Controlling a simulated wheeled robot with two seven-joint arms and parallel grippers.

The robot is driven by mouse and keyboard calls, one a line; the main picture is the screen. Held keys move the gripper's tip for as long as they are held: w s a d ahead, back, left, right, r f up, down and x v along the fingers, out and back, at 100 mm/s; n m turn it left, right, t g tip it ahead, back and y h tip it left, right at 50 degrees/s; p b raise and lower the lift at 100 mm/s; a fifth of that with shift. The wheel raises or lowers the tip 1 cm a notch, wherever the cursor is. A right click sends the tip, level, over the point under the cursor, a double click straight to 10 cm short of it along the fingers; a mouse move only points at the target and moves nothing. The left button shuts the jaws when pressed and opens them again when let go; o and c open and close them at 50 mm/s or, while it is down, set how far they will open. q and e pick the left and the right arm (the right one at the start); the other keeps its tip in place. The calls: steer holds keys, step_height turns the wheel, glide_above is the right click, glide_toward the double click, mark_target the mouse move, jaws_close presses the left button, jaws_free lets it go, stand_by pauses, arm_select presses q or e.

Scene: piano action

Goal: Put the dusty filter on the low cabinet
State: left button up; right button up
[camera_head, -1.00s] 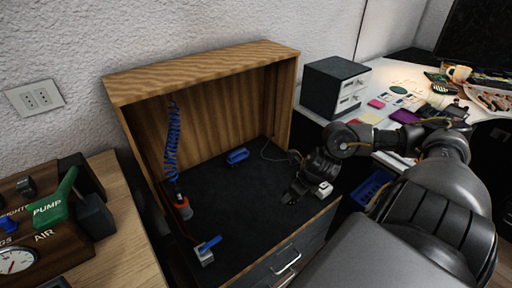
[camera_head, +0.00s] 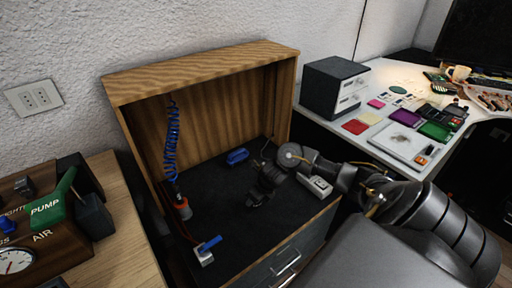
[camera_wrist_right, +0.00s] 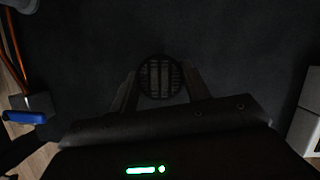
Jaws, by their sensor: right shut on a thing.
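The filter (camera_wrist_right: 160,78), a small dark round piece with a slotted grille, sits between the two fingers of my right gripper (camera_head: 258,197) in the right wrist view. The gripper is shut on it. The low cabinet (camera_head: 232,218) has a wooden surround and a dark top surface with a drawer front below. My right gripper is over the middle of that dark surface, pointing down; I cannot tell the exact gap beneath the filter. In the head view the filter is too dark to make out. My left gripper is not in view.
On the cabinet are a coiled blue hose (camera_head: 172,145) with a red-ended nozzle, a blue-handled valve (camera_head: 207,248), a blue object (camera_head: 237,156) at the back, and a pale box (camera_head: 316,185) at the right. The dark surface around the gripper is clear.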

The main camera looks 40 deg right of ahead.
step_height(320, 180, down, 3)
steer(key=shift+r, duration=0.1)
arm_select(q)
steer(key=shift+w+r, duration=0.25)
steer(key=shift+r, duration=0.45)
arm_select(e)
steer(key=shift+f+b, duration=0.2)
steer(key=shift+b, duration=0.15)
steer(key=o, duration=1)
steer(key=shift+c, duration=0.2)
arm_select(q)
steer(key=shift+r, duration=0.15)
